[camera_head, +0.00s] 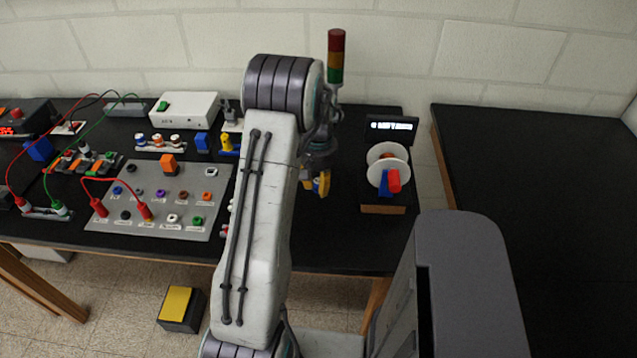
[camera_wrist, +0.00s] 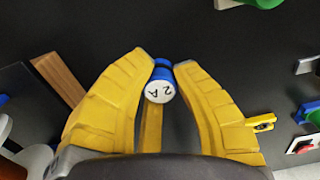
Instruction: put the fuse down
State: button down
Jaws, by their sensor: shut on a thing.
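The fuse (camera_wrist: 160,93) is in the wrist view, a small cylinder with a white end marked "2 A" and a blue part behind it. My gripper (camera_wrist: 166,65) has its yellow fingers closed on the fuse from both sides. In the head view my gripper (camera_head: 321,183) hangs over the black bench (camera_head: 330,235), right of the grey socket panel. The fuse cannot be made out there. I cannot tell whether the fuse touches the bench.
The grey socket panel (camera_head: 150,225) with plugged red leads is left of my arm. A stand with white discs (camera_head: 388,158) and red and blue blocks is to the right. A signal tower (camera_head: 336,60) rises behind.

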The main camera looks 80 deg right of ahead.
jog(key=shift+f+b, duration=0.35)
jog(key=shift+f, duration=0.05)
jog(key=shift+f, duration=0.2)
jog(key=c, duration=1.1)
grip_release()
jog(key=shift+c, duration=0.2)
jog(key=shift+r, duration=0.15)
